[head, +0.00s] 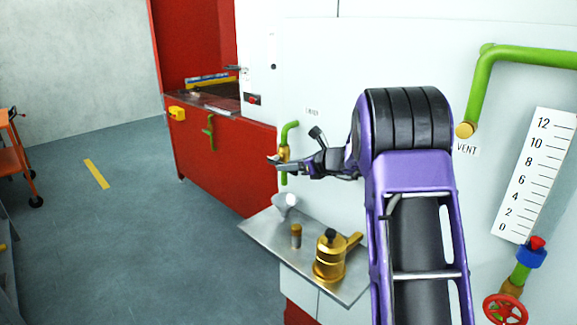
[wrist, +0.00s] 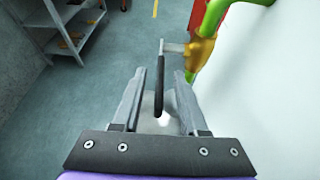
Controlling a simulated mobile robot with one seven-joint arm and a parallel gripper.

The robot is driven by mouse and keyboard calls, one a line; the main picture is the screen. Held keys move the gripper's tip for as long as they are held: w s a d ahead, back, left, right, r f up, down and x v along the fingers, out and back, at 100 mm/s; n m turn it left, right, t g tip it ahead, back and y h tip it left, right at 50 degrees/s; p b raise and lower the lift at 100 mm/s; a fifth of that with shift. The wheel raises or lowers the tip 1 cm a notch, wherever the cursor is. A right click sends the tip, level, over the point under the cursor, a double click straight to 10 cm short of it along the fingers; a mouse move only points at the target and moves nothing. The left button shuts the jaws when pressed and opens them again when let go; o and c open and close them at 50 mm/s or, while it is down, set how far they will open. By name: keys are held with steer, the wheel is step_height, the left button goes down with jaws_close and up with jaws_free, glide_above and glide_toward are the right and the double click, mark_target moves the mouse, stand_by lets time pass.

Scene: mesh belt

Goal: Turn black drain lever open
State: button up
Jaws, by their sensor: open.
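The black drain lever (wrist: 160,78) shows in the wrist view. It hangs from a metal stem on a brass valve body (wrist: 201,47) that sits on a green pipe (wrist: 213,16). My gripper (wrist: 160,82) is open, with one finger on each side of the lever; I cannot tell whether either finger touches it. In the head view my gripper (head: 276,163) is at the brass valve (head: 284,153) on the short green pipe (head: 290,130) on the white wall. The lever cannot be made out there.
Below the gripper, a metal shelf (head: 262,243) holds a white funnel (head: 284,203), a small brown-topped cylinder (head: 296,236) and a brass pot with a handle (head: 329,257). A red cabinet (head: 222,165) stands behind. Open floor (head: 130,230) lies to the left.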

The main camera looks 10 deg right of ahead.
steer(key=shift+w+a+f, duration=0.15)
steer(key=shift+w, duration=0.1)
jaws_close()
stand_by(1.4)
